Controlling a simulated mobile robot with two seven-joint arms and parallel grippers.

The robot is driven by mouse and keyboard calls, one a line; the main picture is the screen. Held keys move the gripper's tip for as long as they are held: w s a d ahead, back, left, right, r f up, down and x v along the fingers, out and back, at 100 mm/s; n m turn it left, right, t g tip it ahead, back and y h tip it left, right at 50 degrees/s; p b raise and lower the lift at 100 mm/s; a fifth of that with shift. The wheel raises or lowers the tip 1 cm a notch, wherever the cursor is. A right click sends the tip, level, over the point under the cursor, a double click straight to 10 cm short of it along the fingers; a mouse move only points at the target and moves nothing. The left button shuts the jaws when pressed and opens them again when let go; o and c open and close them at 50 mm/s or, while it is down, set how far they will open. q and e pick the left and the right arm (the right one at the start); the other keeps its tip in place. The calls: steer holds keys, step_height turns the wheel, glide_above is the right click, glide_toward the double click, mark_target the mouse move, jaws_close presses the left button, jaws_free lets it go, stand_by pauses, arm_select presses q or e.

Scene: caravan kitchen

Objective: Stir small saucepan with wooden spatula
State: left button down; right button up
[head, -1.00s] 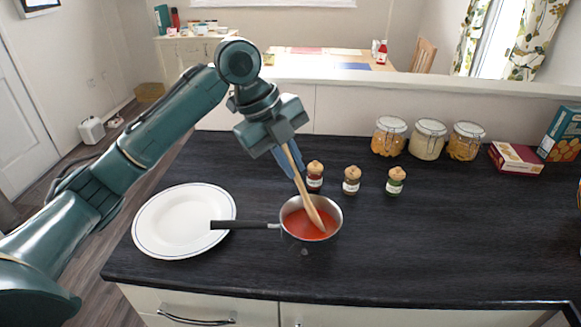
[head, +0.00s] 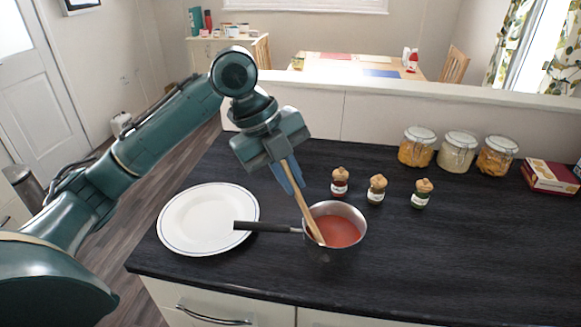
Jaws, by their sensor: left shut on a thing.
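The small saucepan (head: 335,252) stands on the dark worktop with red-orange liquid in it and its black handle pointing left. My left gripper (head: 284,172) is above and to the left of the pan, pointing down, shut on the wooden spatula (head: 303,207). The spatula leans down to the right, and its lower end is in the liquid at the left side of the pan. The spatula's tip is hidden in the liquid. My right gripper is out of view.
A white plate (head: 209,219) lies left of the pan, partly under the pan's handle. Several small corked spice jars (head: 376,190) stand behind the pan. Larger glass jars (head: 457,153) and a red box (head: 549,177) stand at the back right. The worktop right of the pan is clear.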

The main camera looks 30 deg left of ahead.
arm_select(q)
steer(key=w+d, duration=0.3)
steer(key=w, duration=0.2)
steer(key=s+a, duration=0.2)
steer(key=s, duration=0.1)
steer(key=s+a, duration=0.1)
steer(key=shift+s, duration=0.4)
steer(key=shift+w+d+r, duration=0.2)
steer(key=shift+w+d, duration=0.2)
steer(key=shift+w, duration=0.15)
steer(key=shift+w+d+r, duration=0.2)
steer(key=shift+w+d, duration=0.15)
steer(key=shift+w, duration=0.2)
steer(key=shift+w+r, duration=0.1)
steer(key=shift+r, duration=0.2)
step_height(320, 180, up, 10)
steer(key=shift+f, duration=0.25)
stand_by(0.4)
